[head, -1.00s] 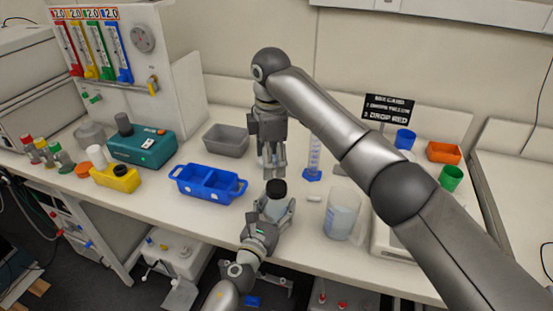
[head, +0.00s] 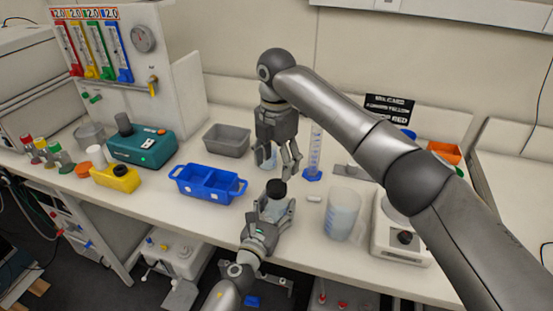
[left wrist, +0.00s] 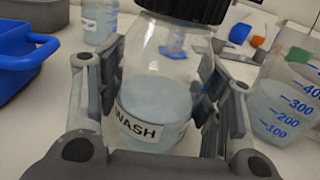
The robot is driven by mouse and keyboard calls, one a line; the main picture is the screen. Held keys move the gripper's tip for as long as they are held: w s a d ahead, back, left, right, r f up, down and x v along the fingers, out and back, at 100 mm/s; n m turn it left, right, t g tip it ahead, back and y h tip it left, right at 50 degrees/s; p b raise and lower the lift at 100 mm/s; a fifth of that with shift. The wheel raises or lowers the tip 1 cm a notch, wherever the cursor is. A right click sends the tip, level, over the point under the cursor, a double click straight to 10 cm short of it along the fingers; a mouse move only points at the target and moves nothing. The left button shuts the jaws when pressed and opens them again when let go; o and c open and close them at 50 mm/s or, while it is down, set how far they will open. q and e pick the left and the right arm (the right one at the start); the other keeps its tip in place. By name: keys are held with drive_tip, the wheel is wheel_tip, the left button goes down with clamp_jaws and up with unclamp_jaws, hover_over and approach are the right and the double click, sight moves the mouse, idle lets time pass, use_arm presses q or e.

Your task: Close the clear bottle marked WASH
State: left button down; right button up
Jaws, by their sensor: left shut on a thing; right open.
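The clear WASH bottle (left wrist: 155,105) holds pale blue liquid, and its label faces the left wrist camera. It stands upright between the fingers of my left gripper (head: 274,211), which is shut on it. A black cap (head: 276,189) sits on the bottle's mouth; it also shows at the top of the left wrist view (left wrist: 187,8). I cannot tell how tight it is. My right gripper (head: 291,168) is open and empty, pointing down above and behind the cap, apart from it.
A second clear bottle (left wrist: 100,22) stands behind. A blue divided tray (head: 207,195) is to the left, a beaker (head: 342,216) and a balance (head: 401,243) to the right. A blue-based cylinder (head: 314,155) stands behind. A small white piece (head: 314,197) lies right of the bottle.

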sight(277, 185)
wheel_tip(277, 185, down, 8)
drive_tip(key=shift+r, duration=0.2)
idle(0.3)
